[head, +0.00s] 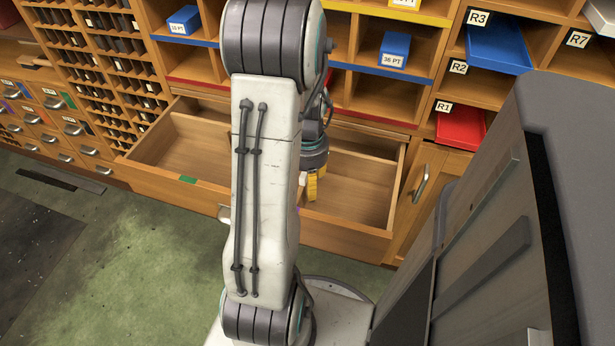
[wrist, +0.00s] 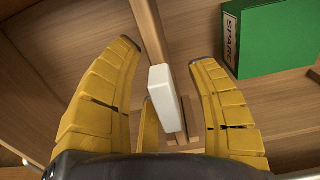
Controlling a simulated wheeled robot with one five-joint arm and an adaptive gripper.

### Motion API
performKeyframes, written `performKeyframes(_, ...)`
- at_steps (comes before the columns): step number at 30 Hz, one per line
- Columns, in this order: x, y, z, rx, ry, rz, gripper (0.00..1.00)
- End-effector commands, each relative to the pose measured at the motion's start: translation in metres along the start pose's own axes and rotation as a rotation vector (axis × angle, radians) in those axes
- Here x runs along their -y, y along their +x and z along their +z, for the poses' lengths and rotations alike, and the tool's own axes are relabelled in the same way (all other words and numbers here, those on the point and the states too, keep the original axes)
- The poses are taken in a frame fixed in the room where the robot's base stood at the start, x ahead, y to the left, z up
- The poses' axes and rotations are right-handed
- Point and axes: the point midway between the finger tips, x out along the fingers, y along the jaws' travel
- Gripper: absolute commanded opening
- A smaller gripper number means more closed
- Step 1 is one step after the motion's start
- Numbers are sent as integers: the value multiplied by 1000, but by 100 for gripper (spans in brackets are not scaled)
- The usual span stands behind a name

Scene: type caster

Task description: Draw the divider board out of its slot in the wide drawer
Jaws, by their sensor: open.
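The wide drawer (head: 345,232) stands pulled open in the head view. My gripper (head: 313,188) hangs over its middle, with yellow fingers pointing down. In the wrist view my gripper (wrist: 166,62) is open. The divider board (wrist: 150,32) shows there as a thin wooden edge running up the picture, with a white block (wrist: 167,98) at its near end. The white block lies between the spread fingers, with space at both sides. Whether any finger touches it I cannot tell. Wooden strips (wrist: 187,132) show beside the block. In the head view my arm hides the board.
A green box marked SPARE (wrist: 272,36) lies in the drawer, right of the board in the wrist view. Shelves with blue bins (head: 394,49) and a red bin (head: 461,126) stand above and behind the drawer. A cabinet door with a handle (head: 421,183) is at its right.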

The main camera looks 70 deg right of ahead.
Motion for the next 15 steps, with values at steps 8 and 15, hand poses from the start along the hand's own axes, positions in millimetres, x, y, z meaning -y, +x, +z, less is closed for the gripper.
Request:
performKeyframes(8,0,0,0,0,0,0,56)
performKeyframes(15,0,0,0,1,0,0,34)
